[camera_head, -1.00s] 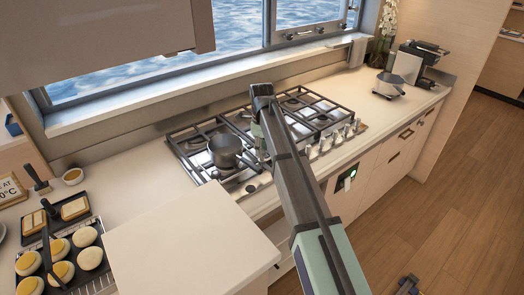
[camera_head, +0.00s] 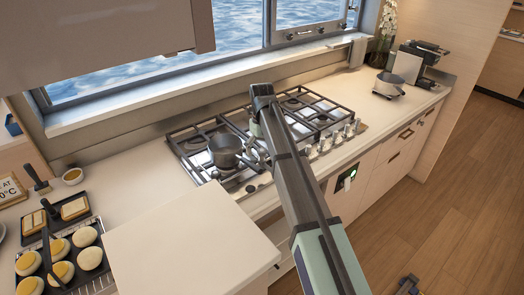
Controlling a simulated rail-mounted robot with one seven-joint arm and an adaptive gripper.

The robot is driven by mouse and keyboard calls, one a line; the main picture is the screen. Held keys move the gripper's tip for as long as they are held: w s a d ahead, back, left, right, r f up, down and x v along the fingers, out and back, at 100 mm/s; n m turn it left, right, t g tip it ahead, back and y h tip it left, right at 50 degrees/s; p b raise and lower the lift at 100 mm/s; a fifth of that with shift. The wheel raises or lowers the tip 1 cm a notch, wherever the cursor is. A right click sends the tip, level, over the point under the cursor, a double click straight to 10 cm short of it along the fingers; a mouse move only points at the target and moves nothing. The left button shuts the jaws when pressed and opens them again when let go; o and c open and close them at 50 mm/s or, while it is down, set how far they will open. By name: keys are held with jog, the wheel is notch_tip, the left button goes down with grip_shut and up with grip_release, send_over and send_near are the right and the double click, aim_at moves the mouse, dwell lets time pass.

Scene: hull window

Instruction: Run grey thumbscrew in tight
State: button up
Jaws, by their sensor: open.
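I cannot make out a grey thumbscrew for certain. Small dark fittings (camera_head: 305,32) sit along the lower frame of the window at the top, too small to tell apart. My arm rises from the lower right to a dark elbow above the hob and bends down behind itself. What seems to be my gripper (camera_head: 258,156) shows only in part, left of the arm and beside the pot on the hob. Its jaws are open. Its fingertips are largely hidden, and I see nothing held.
A grey pot (camera_head: 225,149) stands on the gas hob (camera_head: 190,136), with knobs along its front. A pale raised board (camera_head: 190,245) and a tray of round buns (camera_head: 88,258) are in front at left. The window sill (camera_head: 190,88) is mostly clear.

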aim_at(262, 150)
jog(key=shift+r, duration=0.15)
jog(key=shift+r+p, duration=2.05)
jog(key=shift+r, duration=1.4)
